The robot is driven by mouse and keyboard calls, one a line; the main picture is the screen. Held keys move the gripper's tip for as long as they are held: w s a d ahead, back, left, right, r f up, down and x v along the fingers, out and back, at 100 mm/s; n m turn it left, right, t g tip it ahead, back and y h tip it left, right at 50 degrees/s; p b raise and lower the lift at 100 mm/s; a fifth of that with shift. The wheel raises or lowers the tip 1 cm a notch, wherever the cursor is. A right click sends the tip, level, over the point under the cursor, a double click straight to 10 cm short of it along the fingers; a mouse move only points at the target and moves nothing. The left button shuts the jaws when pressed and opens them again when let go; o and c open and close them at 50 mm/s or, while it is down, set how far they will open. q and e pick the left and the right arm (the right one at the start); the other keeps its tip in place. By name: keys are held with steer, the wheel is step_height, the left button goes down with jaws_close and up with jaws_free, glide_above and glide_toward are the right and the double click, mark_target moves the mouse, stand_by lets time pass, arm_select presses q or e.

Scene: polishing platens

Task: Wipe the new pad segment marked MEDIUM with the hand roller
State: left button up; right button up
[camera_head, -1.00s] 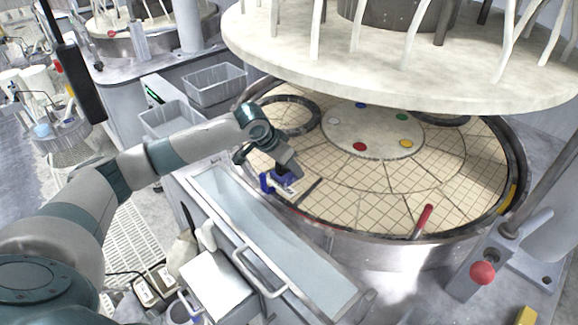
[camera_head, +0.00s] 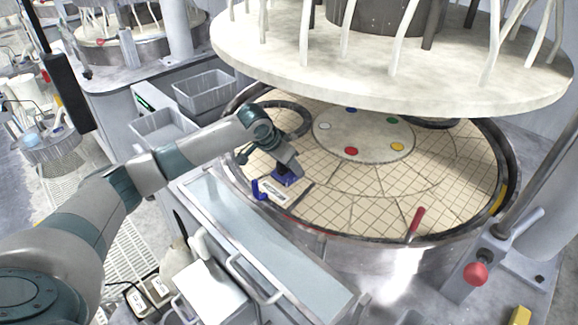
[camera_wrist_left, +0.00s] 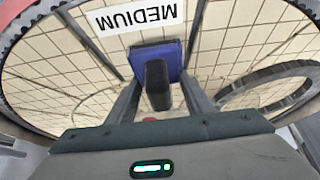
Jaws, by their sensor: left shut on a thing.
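My left gripper (camera_head: 290,172) is shut on the dark handle (camera_wrist_left: 158,84) of the hand roller, low over the near left part of the tiled platen. The roller's blue body (camera_head: 284,179) is at or just above the pad surface; contact cannot be told. In the left wrist view the blue body (camera_wrist_left: 157,52) sits right beside the white MEDIUM label (camera_wrist_left: 135,14), which reads upside down. The pad segment with this label (camera_head: 274,188) lies at the platen's near left edge. My right gripper is not in view.
A red-handled tool (camera_head: 416,222) stands at the front rim. A large upper plate (camera_head: 400,85) with hoses hangs above the platen. A clear-topped trough (camera_head: 260,235) lies in front.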

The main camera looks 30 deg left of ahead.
arm_select(q)
steer(key=shift+w+d+f, duration=0.1)
steer(key=shift+w+d, duration=0.25)
steer(key=shift+w, duration=0.5)
steer(key=shift+w+d, duration=0.3)
steer(key=shift+w, duration=0.5)
step_height(320, 180, up, 6)
steer(key=shift+w, duration=0.1)
